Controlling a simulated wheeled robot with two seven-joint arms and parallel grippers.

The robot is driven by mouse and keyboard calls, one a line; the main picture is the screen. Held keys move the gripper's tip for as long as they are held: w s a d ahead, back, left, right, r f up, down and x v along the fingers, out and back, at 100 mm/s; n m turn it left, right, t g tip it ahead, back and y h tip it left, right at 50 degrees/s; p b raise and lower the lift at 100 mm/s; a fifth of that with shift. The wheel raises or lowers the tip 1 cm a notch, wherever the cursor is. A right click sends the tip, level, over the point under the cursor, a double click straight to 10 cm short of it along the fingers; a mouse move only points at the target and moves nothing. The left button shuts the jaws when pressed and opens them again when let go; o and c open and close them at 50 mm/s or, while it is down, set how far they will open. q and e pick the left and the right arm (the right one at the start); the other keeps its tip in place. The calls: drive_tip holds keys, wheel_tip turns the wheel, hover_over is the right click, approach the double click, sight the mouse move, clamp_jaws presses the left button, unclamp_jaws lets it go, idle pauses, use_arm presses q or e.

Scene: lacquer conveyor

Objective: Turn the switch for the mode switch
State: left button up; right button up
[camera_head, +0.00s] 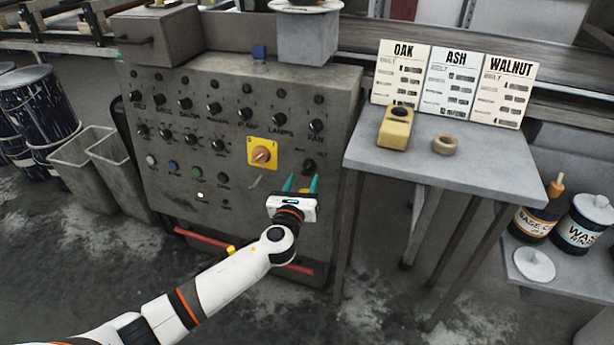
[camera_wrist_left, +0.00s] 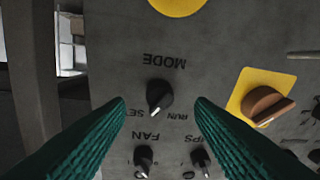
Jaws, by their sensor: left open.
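The mode switch is a black knob (camera_head: 309,167) at the lower right of the grey control panel (camera_head: 235,100). In the left wrist view the knob (camera_wrist_left: 160,94) shows upside down beside the word MODE, with SET to its left and RUN to its right. Its white pointer mark faces down and slightly left, toward the SET side. My left gripper (camera_head: 301,183) is open in front of the panel, just below the knob in the head view. In the wrist view its green fingers (camera_wrist_left: 160,103) flank the knob with gaps on both sides. My right gripper is not in view.
An orange knob on a yellow plate (camera_head: 262,154) sits left of the mode switch. The FAN knob (camera_head: 316,125) is above it. A grey table (camera_head: 480,165) with wood sign cards (camera_head: 455,82) stands right of the panel. Grey bins (camera_head: 100,170) stand at the left.

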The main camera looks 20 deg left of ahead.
sight(308, 166)
use_arm(q)
drive_tip(key=shift+w+a+b, duration=0.1)
drive_tip(key=shift+w+b, duration=0.25)
drive_tip(key=shift+w, duration=1.6)
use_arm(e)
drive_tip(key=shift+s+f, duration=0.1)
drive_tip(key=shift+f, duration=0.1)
use_arm(q)
drive_tip(key=c, duration=1)
drive_tip(key=shift+o, duration=0.2)
